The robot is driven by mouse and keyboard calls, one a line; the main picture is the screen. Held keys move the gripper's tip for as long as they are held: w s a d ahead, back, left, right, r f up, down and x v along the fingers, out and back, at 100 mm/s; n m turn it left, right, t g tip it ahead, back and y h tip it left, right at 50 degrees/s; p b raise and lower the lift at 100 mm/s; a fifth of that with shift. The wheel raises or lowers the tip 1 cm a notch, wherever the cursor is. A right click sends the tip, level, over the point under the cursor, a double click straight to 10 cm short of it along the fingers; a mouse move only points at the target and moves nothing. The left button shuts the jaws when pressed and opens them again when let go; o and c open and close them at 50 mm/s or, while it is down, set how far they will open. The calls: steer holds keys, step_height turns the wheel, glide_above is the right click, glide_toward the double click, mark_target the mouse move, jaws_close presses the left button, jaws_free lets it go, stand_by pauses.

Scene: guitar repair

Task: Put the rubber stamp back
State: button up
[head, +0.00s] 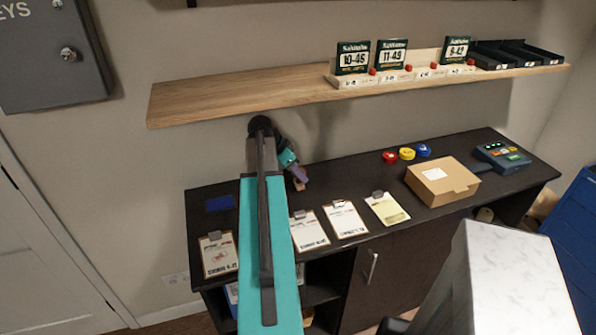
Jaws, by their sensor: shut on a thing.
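My gripper (296,172) is at the end of my teal arm, above the back left part of the dark desk. It is shut on a small brownish thing that looks like the rubber stamp (300,184), whose lower end sticks out below the fingers. The stamp is small and partly hidden by the fingers, and I cannot tell whether it touches the desk. A flat dark blue pad (220,203) lies on the desk to the left of my arm.
Several clipboards, one of them yellow (387,208), lie along the front of the desk (340,175). Red, yellow and blue round items (407,154), a cardboard box (442,181) and a keypad device (502,157) stand right.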

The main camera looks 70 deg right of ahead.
steer(key=shift+f, duration=0.25)
steer(key=o, duration=0.9)
steer(key=shift+c, duration=0.2)
steer(key=shift+r, duration=0.2)
steer(key=shift+b+v, duration=0.35)
steer(key=shift+v, duration=0.55)
steer(key=w+a+r+b, duration=0.2)
steer(key=w+a+b, duration=0.1)
steer(key=w+a, duration=0.5)
steer(key=a, duration=0.2)
steer(key=shift+w+a+r, duration=0.25)
steer(key=shift+w+r, duration=0.05)
steer(key=shift+w, duration=0.1)
